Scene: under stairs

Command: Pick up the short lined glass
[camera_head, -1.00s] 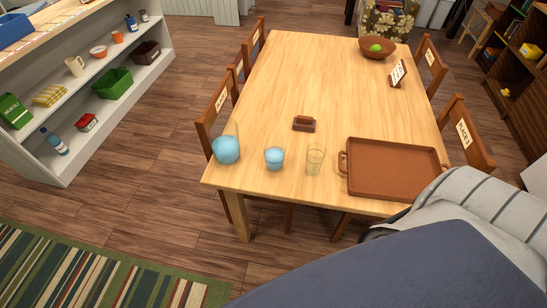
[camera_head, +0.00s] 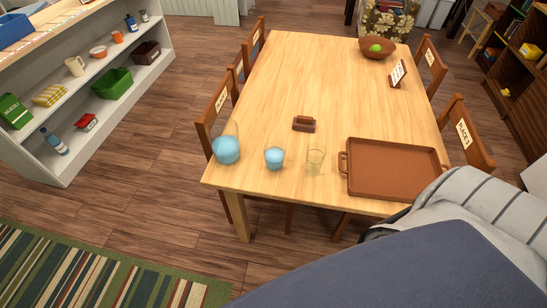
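Three glass vessels stand near the front edge of the wooden table (camera_head: 340,90). A short clear glass (camera_head: 315,161), which looks empty, stands just left of the brown tray. A short glass with blue contents (camera_head: 274,158) stands to its left. A larger round vessel with blue contents (camera_head: 226,150) stands at the table's left front corner. Lines on any glass are too small to make out. Neither of my grippers is in view; part of my arm shows at the lower right.
A brown tray (camera_head: 395,191) with handles lies at the table's right front. A small brown block-like object (camera_head: 303,124) sits behind the glasses. Chairs line both sides. A shelf (camera_head: 150,72) stands left.

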